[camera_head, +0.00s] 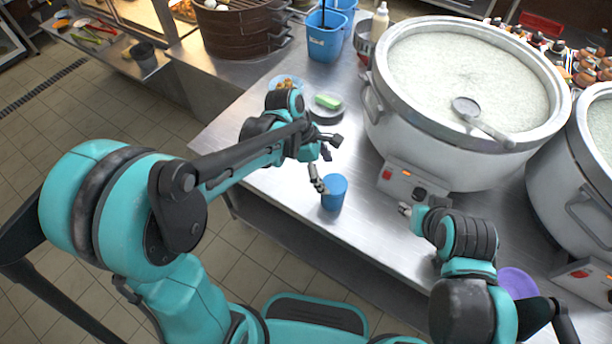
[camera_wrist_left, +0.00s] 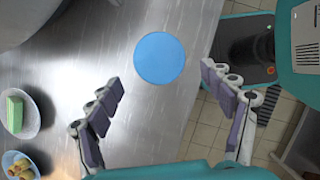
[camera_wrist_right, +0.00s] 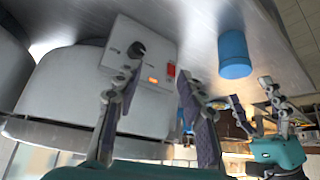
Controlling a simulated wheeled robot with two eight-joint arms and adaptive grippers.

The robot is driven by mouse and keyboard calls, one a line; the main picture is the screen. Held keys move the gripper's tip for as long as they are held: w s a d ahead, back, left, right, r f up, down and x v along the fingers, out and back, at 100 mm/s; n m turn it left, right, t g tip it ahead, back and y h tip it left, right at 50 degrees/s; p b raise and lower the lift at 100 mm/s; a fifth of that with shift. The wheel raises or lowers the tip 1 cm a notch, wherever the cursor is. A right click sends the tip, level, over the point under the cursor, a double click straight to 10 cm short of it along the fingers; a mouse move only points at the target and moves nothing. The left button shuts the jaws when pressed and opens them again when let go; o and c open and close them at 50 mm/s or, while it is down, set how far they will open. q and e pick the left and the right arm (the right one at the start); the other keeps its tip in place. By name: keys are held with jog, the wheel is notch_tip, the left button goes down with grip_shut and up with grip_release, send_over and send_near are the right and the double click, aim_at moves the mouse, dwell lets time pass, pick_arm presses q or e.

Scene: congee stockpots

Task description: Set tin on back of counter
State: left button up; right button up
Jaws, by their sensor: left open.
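The tin is a plain blue cylinder (camera_head: 334,192) standing upright near the counter's front edge in the head view. In the left wrist view the tin (camera_wrist_left: 160,58) shows as a round blue top, ahead of and between the spread fingers. My left gripper (camera_head: 327,164) is open and empty, close beside the tin, with no clear contact. My right gripper (camera_wrist_right: 160,88) is open and empty, in front of the large pot's control box (camera_wrist_right: 140,62). The right wrist view also shows the tin (camera_wrist_right: 234,54).
The steel counter (camera_head: 268,170) holds a large congee pot (camera_head: 440,150) right of the tin. A plate with a green block (camera_head: 328,102), a snack bowl (camera_head: 286,82), blue buckets (camera_head: 325,40) and a steamer (camera_head: 238,28) stand farther back. A purple disc (camera_head: 517,283) lies at right.

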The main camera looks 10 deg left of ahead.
pick_arm(q)
jog(key=s+a+r+m+t+y, duration=0.2)
jog(key=s+a+r+m+t, duration=0.1)
jog(key=s+a+m, duration=0.2)
jog(key=s+a+r+m+t+y, duration=0.2)
jog(key=s+a+r+m+t, duration=0.2)
jog(key=m, duration=0.9)
jog(key=s+a, duration=0.2)
jog(key=a, duration=0.2)
jog(key=shift+a+m+y, duration=0.3)
jog(key=shift+a, duration=0.1)
